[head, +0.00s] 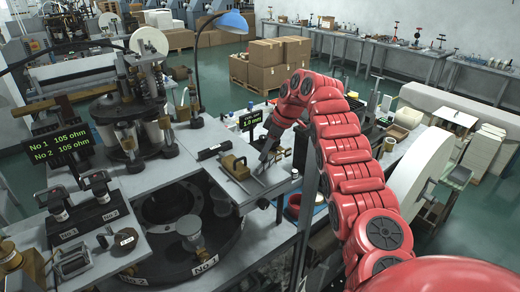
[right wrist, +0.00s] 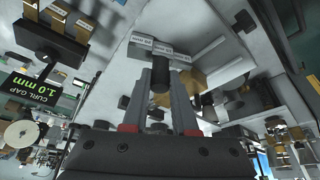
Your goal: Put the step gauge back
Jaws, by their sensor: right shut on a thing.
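The step gauge (right wrist: 160,50) shows in the right wrist view as a grey stepped bar with small printed labels and a dark round handle (right wrist: 160,82). My right gripper (right wrist: 162,95) is shut on this handle, one grey finger on each side. In the head view my right gripper (head: 268,155) hangs low over the grey machine top (head: 205,135), just right of a brass block (head: 235,166). The gauge is too small and covered there to make out, and I cannot tell whether it touches the surface. My left gripper is not in view.
A dark display reading 1.0 mm (head: 250,119) stands behind my right gripper. A black bar (head: 214,150) lies left of the brass block. Round machine openings and gauges fill the front left.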

